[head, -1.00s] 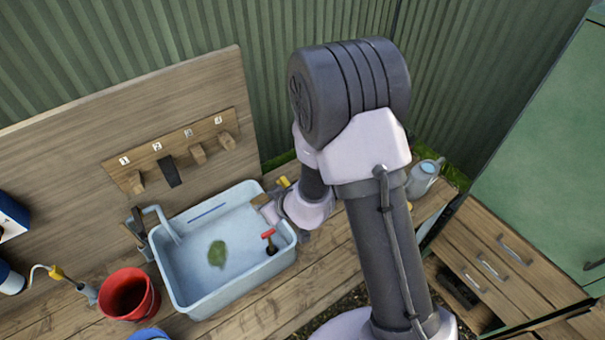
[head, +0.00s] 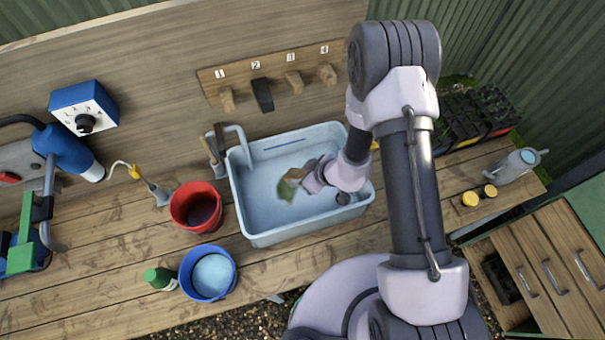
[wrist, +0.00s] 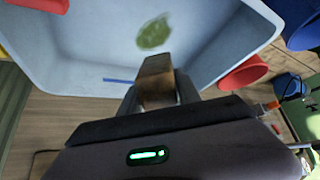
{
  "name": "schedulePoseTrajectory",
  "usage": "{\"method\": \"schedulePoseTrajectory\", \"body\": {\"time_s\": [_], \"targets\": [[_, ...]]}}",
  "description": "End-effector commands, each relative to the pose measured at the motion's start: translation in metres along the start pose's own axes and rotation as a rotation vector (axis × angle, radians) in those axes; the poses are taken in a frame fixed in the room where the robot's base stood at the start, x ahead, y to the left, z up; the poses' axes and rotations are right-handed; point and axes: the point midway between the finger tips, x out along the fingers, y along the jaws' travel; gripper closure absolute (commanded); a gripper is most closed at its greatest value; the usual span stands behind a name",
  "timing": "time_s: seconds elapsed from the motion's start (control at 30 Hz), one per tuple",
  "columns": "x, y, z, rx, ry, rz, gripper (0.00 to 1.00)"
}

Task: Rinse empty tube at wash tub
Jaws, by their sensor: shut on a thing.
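The wash tub (head: 258,239) is a pale blue basin on the wooden bench, and its inside also fills much of the wrist view (wrist: 85,45). My gripper (head: 306,178) is over the inside of the tub, shut on a brown, square-sided tube (head: 295,174). The tube shows end-on between the fingers in the wrist view (wrist: 155,72). I cannot tell if it touches water. A green leaf (wrist: 154,33) lies in the tub beyond the tube, and part of it shows in the head view (head: 286,190). My arm covers the tub's right side.
A red bucket (head: 181,215) and a blue bucket (head: 225,292) stand left of the tub. A green-capped bottle (head: 160,279) is beside the blue one. A numbered peg rail (head: 240,72) behind holds a black piece at 2. A watering can (head: 515,165) stands right.

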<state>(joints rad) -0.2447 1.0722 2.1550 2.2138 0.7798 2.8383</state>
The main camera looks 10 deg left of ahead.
Motion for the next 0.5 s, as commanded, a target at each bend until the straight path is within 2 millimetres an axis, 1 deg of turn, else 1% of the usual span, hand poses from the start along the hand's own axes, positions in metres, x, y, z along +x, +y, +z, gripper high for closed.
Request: {"method": "schedulePoseTrajectory", "body": {"time_s": [0.03, 0.5], "targets": [[0.011, 0.0, 0.008, 0.0, 0.0, 0.0, 0.98], [0.065, 0.0, 0.045, 0.001, 0.0, 0.001, 0.98]]}}
